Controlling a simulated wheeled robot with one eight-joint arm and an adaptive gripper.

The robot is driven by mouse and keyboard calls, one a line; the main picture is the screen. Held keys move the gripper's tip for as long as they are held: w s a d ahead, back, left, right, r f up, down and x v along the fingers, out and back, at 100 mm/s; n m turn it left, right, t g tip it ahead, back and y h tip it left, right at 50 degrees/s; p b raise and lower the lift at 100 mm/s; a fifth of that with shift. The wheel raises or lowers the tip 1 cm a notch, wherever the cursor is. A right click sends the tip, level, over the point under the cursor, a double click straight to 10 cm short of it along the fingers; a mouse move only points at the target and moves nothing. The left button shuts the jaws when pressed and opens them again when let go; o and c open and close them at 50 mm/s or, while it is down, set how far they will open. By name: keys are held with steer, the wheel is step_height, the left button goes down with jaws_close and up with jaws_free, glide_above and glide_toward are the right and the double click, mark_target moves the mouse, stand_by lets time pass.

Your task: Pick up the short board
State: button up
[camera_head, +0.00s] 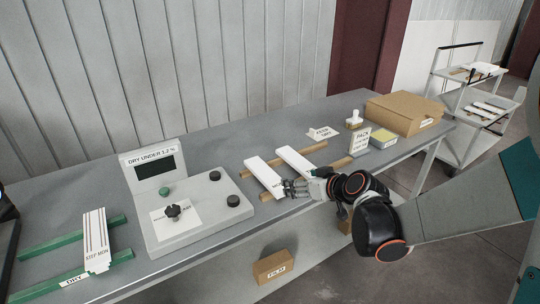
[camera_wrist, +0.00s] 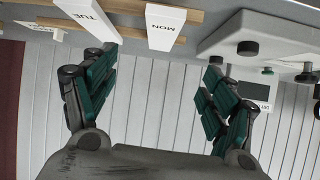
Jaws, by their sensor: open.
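Two white boards lie side by side across wooden rails on the grey bench. The left one, marked MON (camera_head: 262,174), shows its near end in the wrist view (camera_wrist: 166,28). The right one, marked TUE (camera_head: 294,160), also shows in the wrist view (camera_wrist: 90,18); my gripper hides part of its near end in the head view. I cannot tell which is shorter. My gripper (camera_head: 292,188) is open at the near ends of these boards. In the wrist view its green-padded fingers (camera_wrist: 162,66) are spread wide with nothing between them.
A grey test box (camera_head: 190,215) with knobs and a display stands left of the boards. A cardboard box (camera_head: 405,113), a yellow-sided pad (camera_head: 383,140) and small signs stand at the right.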

steer(key=n+t+y+p, duration=0.1)
glide_toward(269, 176)
steer(key=b+x, duration=0.2)
steer(key=x, duration=0.1)
steer(key=shift+w+d+f, duration=0.1)
steer(key=shift+w+f, duration=0.1)
steer(key=shift+f, duration=0.2)
steer(key=shift+a+r+b+x, duration=0.15)
steer(key=shift+b+x, duration=0.45)
steer(key=shift+x, duration=0.85)
steer(key=shift+a+r+b+x, duration=0.15)
steer(key=shift+b+x, duration=0.45)
steer(key=shift+x, duration=0.9)
steer(key=shift+d+r, duration=0.1)
steer(key=c, duration=1.4)
